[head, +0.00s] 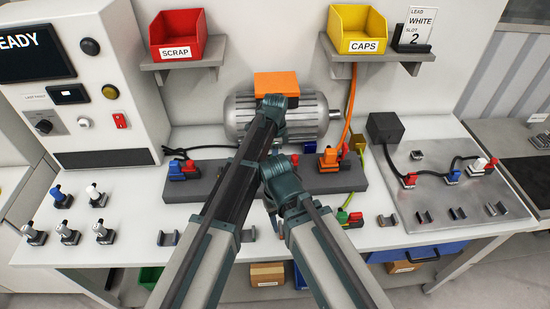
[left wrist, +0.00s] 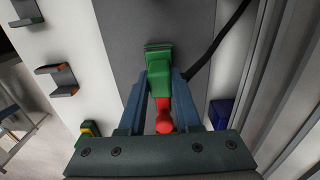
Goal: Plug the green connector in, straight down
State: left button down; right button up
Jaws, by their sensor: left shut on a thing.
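The green connector (left wrist: 158,72) is between the two blue fingers of my left gripper (left wrist: 160,85) in the left wrist view. A red part (left wrist: 164,115) shows just behind it, towards the wrist. The grey terminal strip (left wrist: 128,25) lies below them; I cannot tell whether the connector touches it. In the head view my left arm reaches over the strip (head: 215,187), and its own links hide the left fingers and the connector. My right gripper (head: 275,220) is low in front of the strip, and its fingers are too small to read.
An orange connector (head: 328,158) and a blue-red one (head: 180,170) sit on the strip. The motor (head: 237,112) stands close behind. Small metal brackets (head: 168,238) stand on the table in front. A green-and-red part (head: 343,216) is at the front right.

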dwell(0.4)
pick_arm(q)
jog(key=c, duration=0.5)
grip_release()
notch_tip(320, 180, up, 14)
jog(key=p, duration=1.3)
jog(key=shift+f+p, duration=0.1)
jog(key=shift+p, duration=0.3)
notch_tip(320, 180, up, 5)
jog(key=p, duration=0.5)
jog(key=shift+f, duration=0.1)
